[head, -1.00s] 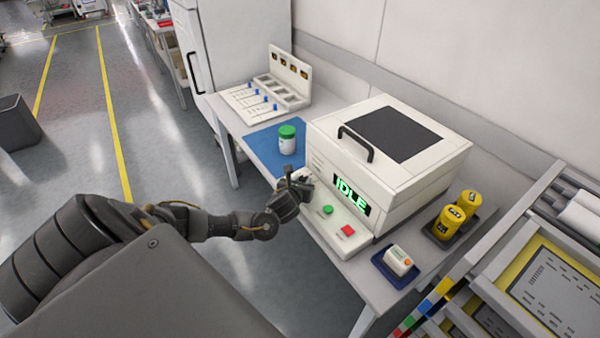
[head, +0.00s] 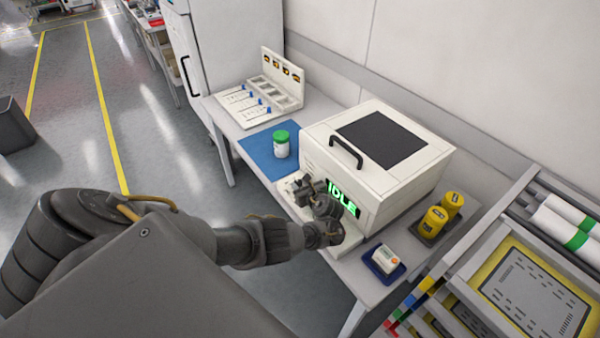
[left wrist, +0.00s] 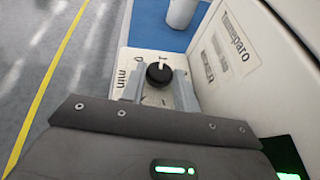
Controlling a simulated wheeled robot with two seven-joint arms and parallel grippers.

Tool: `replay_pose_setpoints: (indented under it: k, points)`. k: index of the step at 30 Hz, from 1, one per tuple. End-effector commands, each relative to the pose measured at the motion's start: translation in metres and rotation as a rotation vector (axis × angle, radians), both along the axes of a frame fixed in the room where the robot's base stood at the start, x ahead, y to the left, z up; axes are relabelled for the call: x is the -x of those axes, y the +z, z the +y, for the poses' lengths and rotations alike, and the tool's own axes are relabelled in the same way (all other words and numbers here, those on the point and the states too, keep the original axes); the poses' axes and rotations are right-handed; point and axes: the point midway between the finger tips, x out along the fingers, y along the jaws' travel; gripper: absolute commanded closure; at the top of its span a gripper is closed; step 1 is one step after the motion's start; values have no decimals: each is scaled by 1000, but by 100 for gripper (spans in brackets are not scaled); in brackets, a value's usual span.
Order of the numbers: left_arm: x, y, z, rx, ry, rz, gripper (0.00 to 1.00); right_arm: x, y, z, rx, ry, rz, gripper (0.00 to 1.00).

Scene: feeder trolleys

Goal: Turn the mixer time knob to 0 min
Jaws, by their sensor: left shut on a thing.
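The mixer (head: 410,195) is a cream box with a dark lid window and a green "IDLE" display (head: 341,197) that my arm partly covers. In the left wrist view, the black round time knob (left wrist: 158,73) sits on the white front ledge, with "0" and "min" printed to its left. Its white mark points up, slightly right, towards a "1"-like mark. My left gripper (left wrist: 158,84) is shut on the knob, one finger on each side; it shows in the head view (head: 302,190) at the ledge's left part, hiding the knob. My right gripper is not in view.
A green-lidded jar (head: 281,147) stands on a blue mat (head: 258,150) left of the mixer. A white device sits in a blue tray (head: 371,264) to the right. Two yellow containers (head: 435,219) stand behind it. A rack (head: 480,237) is at the far right.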

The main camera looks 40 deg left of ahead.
Motion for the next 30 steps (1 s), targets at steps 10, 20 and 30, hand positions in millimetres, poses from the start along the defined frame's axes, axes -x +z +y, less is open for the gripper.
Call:
replay_pose_setpoints:
  k: [10, 20, 30]
  points:
    - [-1, 1, 1, 0, 49, -2, 92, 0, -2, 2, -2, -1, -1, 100]
    - [-1, 1, 1, -1, 50, -2, 92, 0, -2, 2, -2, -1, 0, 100]
    - [-1, 0, 1, -1, 49, -1, 48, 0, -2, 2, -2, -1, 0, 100]
